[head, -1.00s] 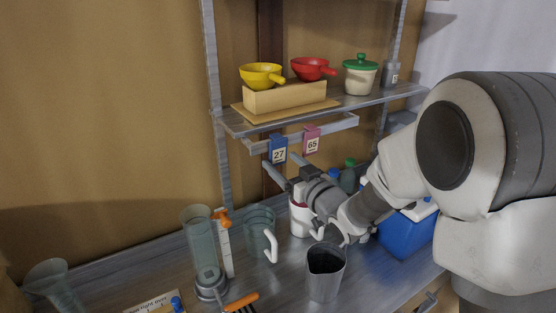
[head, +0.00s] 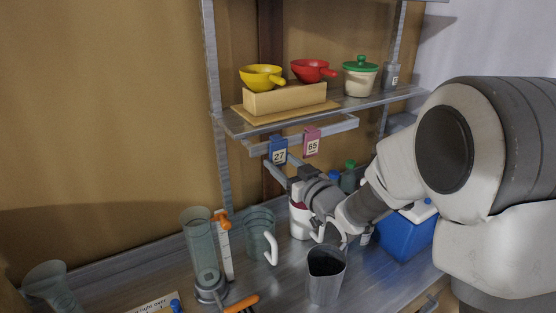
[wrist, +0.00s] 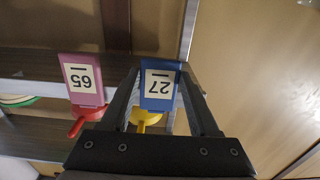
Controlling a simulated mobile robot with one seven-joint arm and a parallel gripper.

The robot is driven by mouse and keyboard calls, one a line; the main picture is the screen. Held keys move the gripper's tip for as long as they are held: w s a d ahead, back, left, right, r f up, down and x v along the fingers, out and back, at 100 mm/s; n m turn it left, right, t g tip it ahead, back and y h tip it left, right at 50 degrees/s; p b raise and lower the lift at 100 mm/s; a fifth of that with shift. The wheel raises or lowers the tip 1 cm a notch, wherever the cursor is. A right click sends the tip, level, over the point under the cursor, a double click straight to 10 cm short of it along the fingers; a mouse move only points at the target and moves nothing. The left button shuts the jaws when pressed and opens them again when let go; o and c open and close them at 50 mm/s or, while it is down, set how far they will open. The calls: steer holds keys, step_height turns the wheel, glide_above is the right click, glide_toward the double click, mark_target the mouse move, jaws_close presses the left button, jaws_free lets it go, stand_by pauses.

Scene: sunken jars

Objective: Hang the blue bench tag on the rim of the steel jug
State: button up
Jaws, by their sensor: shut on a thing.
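The blue bench tag (head: 278,150), numbered 27, is at the rail under the shelf, upright in the head view. I cannot tell whether it still touches the rail. My gripper (head: 279,166) is shut on its lower part from the front. In the wrist view the blue tag (wrist: 159,86) sits between the two fingers of my gripper (wrist: 160,82), its number upside down. The steel jug (head: 326,277) stands upright on the bench, below and right of the gripper, its dark open top facing up.
A pink tag (head: 312,141) numbered 65 hangs just right of the blue one. A clear jug (head: 260,236), a red-and-white mug (head: 299,218), a tall cylinder (head: 203,250) and a blue box (head: 406,232) stand on the bench. The shelf (head: 375,99) is just above.

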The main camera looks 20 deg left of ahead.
steer(key=c, duration=0.4)
steer(key=shift+r, duration=0.65)
steer(key=shift+r, duration=0.1)
